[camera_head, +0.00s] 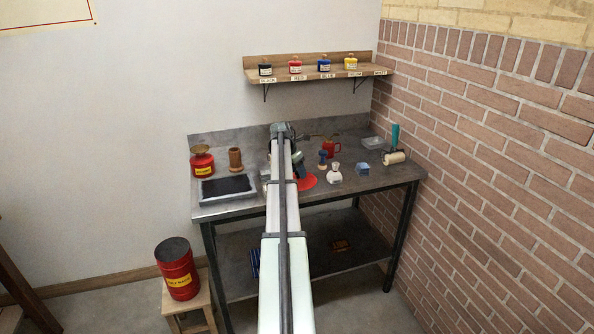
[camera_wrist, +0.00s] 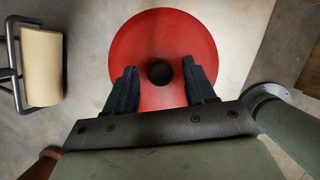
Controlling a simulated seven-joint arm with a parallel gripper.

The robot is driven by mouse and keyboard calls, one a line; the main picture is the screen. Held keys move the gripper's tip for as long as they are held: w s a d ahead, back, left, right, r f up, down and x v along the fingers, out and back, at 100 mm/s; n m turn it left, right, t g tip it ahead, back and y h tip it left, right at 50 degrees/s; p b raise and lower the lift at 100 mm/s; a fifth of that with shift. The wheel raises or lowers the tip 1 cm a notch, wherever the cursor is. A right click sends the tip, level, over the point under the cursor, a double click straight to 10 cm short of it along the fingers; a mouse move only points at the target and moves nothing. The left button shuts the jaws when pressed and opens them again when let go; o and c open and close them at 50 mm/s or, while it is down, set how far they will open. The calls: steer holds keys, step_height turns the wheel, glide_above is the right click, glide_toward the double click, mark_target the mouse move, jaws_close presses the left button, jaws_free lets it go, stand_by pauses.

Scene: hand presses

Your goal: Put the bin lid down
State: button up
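The bin lid is a red disc with a round black knob; in the wrist view the lid (camera_wrist: 160,35) is seen from above. In the head view the lid (camera_head: 308,181) shows as a red patch at the tabletop, partly hidden by my arm. My gripper (camera_wrist: 161,75) is open, with its two dark fingers on either side of the knob and a visible gap on each side. The red bin (camera_head: 180,278), with a yellow label, stands on a wooden stool at lower left; its round top looks dark.
On the workbench (camera_head: 225,211) are a dark tray (camera_head: 228,187), a red can (camera_head: 202,163), a white bottle (camera_head: 334,173), a blue block (camera_head: 362,169) and a roller (camera_head: 394,157). The roller also shows in the wrist view (camera_wrist: 41,67). A shelf with jars (camera_head: 318,74) hangs above.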

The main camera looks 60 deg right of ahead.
steer(key=v, duration=1.2)
steer(key=shift+w+a, duration=0.1)
steer(key=shift+a, duration=0.05)
stand_by(0.5)
